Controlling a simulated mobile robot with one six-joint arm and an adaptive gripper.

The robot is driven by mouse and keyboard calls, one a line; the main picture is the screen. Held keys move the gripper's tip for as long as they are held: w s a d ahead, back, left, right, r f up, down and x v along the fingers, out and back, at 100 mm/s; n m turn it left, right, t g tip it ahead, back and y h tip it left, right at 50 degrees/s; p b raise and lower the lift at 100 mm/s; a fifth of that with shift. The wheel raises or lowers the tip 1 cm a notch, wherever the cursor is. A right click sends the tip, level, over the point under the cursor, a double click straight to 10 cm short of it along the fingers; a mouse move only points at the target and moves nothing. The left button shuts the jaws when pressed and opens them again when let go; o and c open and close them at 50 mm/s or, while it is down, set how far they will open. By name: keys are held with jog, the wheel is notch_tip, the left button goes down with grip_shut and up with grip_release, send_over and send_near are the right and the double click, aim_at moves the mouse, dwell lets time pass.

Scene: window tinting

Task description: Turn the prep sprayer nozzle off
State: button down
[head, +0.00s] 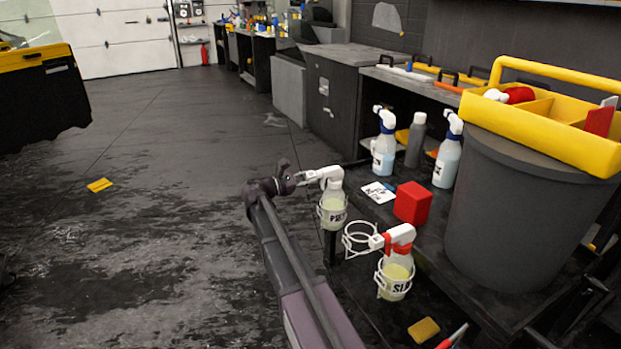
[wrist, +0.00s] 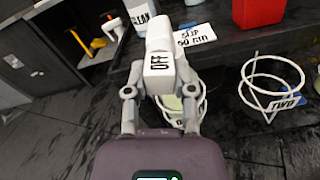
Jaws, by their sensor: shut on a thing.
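The prep sprayer (head: 332,210) is a clear bottle of pale yellow liquid, its label starting with "P", upright in a white wire ring at the cart's edge. Its white nozzle (head: 328,174) faces my gripper (head: 302,180), which reaches in from the left. In the wrist view the nozzle (wrist: 160,65) shows the word "OFF" turned sideways. My gripper (wrist: 160,95) is shut on the nozzle, one finger on each side. The bottle is mostly hidden below the nozzle there.
An empty ring (head: 360,238) marked "TWO" in the wrist view (wrist: 272,85) is beside it. A red-and-white-headed sprayer (head: 396,278), red block (head: 412,203), white card (head: 378,192) and grey bin (head: 520,215) stand close by. Floor at left is mostly clear.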

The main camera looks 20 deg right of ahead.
jog(key=shift+n, duration=1.3)
jog(key=shift+c, duration=2.2)
grip_release()
jog(key=a, duration=1.2)
jog(key=shift+s, duration=0.25)
